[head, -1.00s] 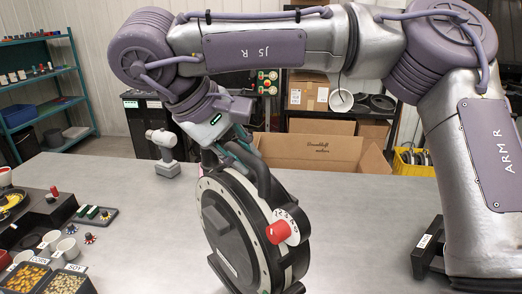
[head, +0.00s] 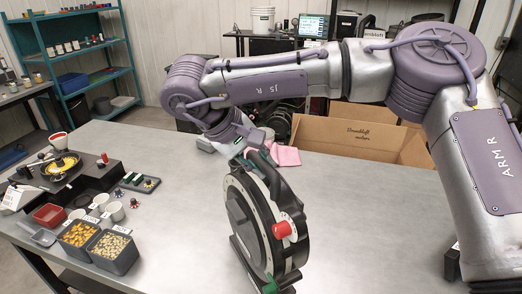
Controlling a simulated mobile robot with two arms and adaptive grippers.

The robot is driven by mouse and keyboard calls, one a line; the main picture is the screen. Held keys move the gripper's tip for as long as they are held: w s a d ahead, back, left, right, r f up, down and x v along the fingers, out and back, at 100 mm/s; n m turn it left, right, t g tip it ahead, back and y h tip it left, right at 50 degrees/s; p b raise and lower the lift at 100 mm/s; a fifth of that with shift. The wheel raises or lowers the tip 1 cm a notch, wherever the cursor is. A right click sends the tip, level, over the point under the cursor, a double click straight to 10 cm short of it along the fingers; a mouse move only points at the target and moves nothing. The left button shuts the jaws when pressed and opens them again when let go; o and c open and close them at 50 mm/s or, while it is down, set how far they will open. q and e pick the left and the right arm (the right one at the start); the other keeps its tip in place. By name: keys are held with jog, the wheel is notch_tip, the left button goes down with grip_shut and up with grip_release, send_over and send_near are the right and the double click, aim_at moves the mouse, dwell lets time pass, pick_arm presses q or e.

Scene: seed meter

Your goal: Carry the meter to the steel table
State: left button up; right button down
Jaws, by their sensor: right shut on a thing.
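The seed meter (head: 238,215) is a round black housing with a pale rim and a red knob (head: 282,229) on its side. It stands upright in the middle of the head view. My right gripper (head: 257,157) is shut on its top, with its fingertips partly hidden by the housing. The grey steel table (head: 353,205) lies behind and around the meter in the picture. I cannot tell whether the meter's foot touches it. A small green piece shows at the meter's foot; I cannot tell what it belongs to. My left gripper is not in view.
At the left of the table are bins of yellow seed (head: 78,233) and pale seed (head: 111,246), a red bin (head: 49,215), white cups and a black stand with a yellow disc (head: 60,165). An open cardboard box (head: 345,143) is behind.

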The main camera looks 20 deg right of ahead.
dwell(0.3)
jog(key=c, duration=1.1)
grip_release()
jog(key=shift+s, duration=0.2)
jog(key=shift+a+r, duration=0.25)
jog(key=shift+r, duration=0.1)
jog(key=v, duration=1.1)
jog(key=shift+s+a+r+b, duration=0.1)
jog(key=shift+a+b, duration=0.05)
jog(key=shift+b, duration=0.15)
